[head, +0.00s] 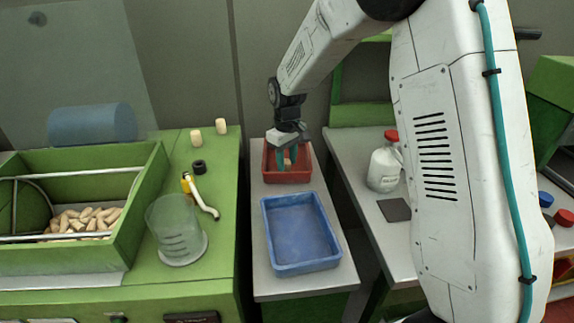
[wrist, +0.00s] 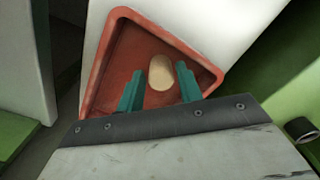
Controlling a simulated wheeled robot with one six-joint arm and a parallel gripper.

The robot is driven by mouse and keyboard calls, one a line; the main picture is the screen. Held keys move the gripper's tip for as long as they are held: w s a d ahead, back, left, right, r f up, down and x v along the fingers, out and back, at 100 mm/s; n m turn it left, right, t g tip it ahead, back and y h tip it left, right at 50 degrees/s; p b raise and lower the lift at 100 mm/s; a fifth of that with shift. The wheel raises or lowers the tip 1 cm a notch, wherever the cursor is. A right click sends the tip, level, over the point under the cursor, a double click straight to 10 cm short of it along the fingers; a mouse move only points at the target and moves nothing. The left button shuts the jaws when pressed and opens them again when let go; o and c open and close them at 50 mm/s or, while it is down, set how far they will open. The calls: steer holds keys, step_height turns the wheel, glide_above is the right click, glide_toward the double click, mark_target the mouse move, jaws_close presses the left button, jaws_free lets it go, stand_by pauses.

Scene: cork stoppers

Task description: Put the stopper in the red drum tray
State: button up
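The red drum tray (head: 288,177) stands at the far end of the grey bench, and fills the middle of the wrist view (wrist: 97,82). My gripper (head: 288,158) points down into it, with its two teal fingers spread apart. A tan cork stopper (wrist: 160,72) is between the fingertips in the wrist view (wrist: 160,78), with a small gap on each side. It appears to be on the tray floor, clear of the tray walls. In the head view the fingers partly hide the stopper (head: 287,162).
A blue tray (head: 300,232) sits in front of the red one. On the green bench at left are a bin of corks (head: 80,220), a clear beaker (head: 177,230) and two loose stoppers (head: 196,138). A white bottle (head: 384,167) stands to the right.

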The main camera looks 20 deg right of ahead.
mark_target(287, 162)
step_height(287, 162, up, 10)
steer(key=s+d+r+m, duration=0.1)
steer(key=s+d+r, duration=0.1)
steer(key=s+r, duration=0.5)
steer(key=s+d+m, duration=0.1)
steer(key=s+m, duration=0.1)
steer(key=s, duration=1.4)
steer(key=s+d+m+t, duration=0.1)
steer(key=s+m, duration=0.1)
steer(key=s, duration=1.3)
steer(key=shift+s+d+r+m, duration=0.2)
steer(key=shift+s+d+m, duration=0.05)
steer(key=shift+s+m, duration=0.1)
